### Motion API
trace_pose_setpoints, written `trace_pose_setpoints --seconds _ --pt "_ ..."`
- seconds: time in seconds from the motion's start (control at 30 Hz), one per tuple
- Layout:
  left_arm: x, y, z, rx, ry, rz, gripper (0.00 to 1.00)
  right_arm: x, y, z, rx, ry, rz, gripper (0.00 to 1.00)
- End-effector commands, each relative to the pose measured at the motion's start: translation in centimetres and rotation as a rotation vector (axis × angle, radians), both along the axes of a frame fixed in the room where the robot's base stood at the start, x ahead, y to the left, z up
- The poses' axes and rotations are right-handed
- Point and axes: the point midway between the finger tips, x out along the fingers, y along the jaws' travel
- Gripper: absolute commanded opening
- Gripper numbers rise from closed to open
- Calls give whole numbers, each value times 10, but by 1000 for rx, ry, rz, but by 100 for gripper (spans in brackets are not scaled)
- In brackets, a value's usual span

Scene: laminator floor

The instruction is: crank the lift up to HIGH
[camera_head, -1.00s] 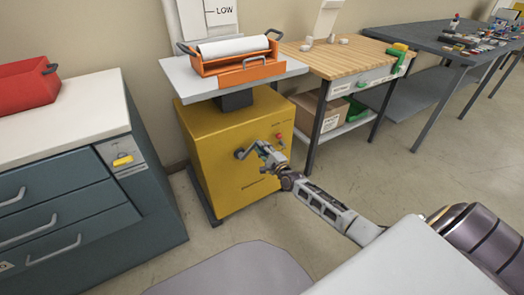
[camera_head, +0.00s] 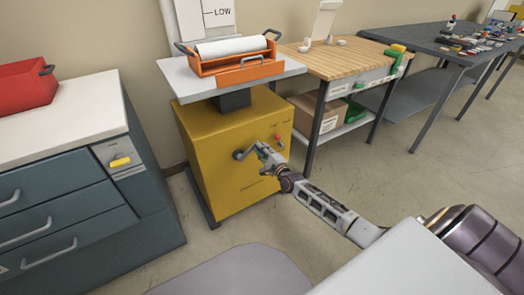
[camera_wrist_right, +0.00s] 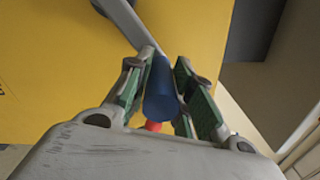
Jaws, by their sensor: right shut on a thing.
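The lift is a yellow cabinet (camera_head: 215,150) with a white platform (camera_head: 190,78) on a dark post. A grey crank arm (camera_head: 241,154) sits on its front face. My right gripper (camera_head: 262,149) is at the crank in the head view. In the right wrist view, its green-padded fingers (camera_wrist_right: 160,92) are closed around the blue crank handle (camera_wrist_right: 160,95), and the grey crank arm runs up from it. A scale plate (camera_head: 217,12) marked LOW is on the wall behind; its upper part is out of view. My left gripper is not in view.
An orange tray (camera_head: 250,73) with a white roll rests on the platform. A drawer cabinet (camera_head: 60,124) with a red bin (camera_head: 25,85) stands left. A wooden-topped bench (camera_head: 340,59) stands right. Red knobs (camera_head: 279,138) sit near the crank. Floor in front is open.

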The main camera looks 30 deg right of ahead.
Motion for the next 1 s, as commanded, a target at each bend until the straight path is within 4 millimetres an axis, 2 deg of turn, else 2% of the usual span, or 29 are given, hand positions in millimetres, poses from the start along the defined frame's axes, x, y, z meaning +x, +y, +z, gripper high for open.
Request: trace_pose_setpoints --seconds 0.03,0.07,0.23,0.7,1.0 --pt "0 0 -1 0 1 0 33 -4 -2 -12 -9 22 -1 0" --pt "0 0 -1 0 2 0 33 -4 -2 -12 -9 22 -1 24" --pt "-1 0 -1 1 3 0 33 -4 -2 -12 -9 22 -1 46" --pt "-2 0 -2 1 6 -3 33 -2 -1 -5 -2 9 -1 46" --pt "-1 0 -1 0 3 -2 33 -13 -1 -5 0 8 -1 46"
